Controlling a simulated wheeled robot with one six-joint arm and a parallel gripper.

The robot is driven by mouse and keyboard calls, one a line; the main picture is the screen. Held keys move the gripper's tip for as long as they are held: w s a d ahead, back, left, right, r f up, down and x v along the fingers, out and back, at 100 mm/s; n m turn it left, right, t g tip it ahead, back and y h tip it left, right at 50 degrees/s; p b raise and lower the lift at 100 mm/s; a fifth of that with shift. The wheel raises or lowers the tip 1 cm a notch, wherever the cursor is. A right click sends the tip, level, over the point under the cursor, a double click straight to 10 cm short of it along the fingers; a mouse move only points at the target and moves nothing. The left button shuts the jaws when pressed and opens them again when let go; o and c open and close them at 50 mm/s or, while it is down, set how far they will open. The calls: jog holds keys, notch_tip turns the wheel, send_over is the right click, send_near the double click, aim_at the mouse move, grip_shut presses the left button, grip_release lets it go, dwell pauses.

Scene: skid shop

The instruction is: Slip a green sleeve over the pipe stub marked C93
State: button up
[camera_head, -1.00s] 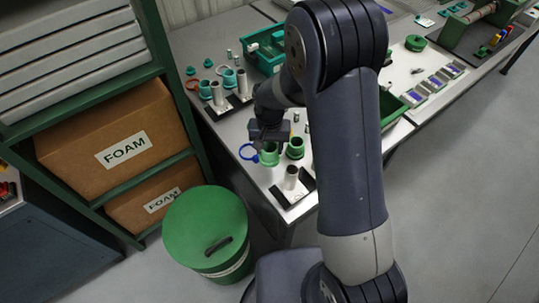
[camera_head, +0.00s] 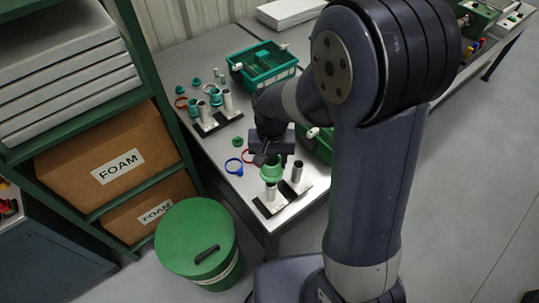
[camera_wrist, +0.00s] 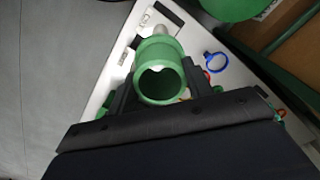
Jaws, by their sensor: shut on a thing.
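My gripper (camera_head: 268,158) is shut on a green sleeve (camera_head: 272,171), a short ring-ended tube. The sleeve hangs directly above a grey pipe stub (camera_head: 270,191) at the near end of the bench. I cannot tell whether its lower edge is around the stub's top. A second bare stub (camera_head: 297,171) stands to the right on a similar black and white base. In the wrist view the sleeve (camera_wrist: 160,72) sits between my fingers, and the light stub (camera_wrist: 160,31) shows past its far rim. I cannot read C93 on either base.
A blue ring (camera_head: 234,167), a red ring (camera_head: 248,156) and a small green piece (camera_head: 238,142) lie left of my gripper. Two more stubs (camera_head: 229,104) and a green crate (camera_head: 262,66) stand farther back. A green drum (camera_head: 197,240) stands below the bench.

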jog(key=shift+f+b, duration=1.95)
jog(key=shift+f, duration=0.6)
jog(key=shift+f, duration=0.2)
jog(key=shift+f+b, duration=0.3)
jog(key=shift+b, duration=0.2)
jog(key=shift+f, duration=0.15)
jog(key=shift+f+b, duration=0.4)
jog(key=shift+b, duration=0.05)
jog(key=shift+f, duration=0.15)
jog(key=shift+f+b, duration=0.35)
jog(key=shift+b, duration=0.1)
jog(key=shift+f, duration=0.15)
jog(key=shift+f+b, duration=0.3)
jog(key=shift+b, duration=0.1)
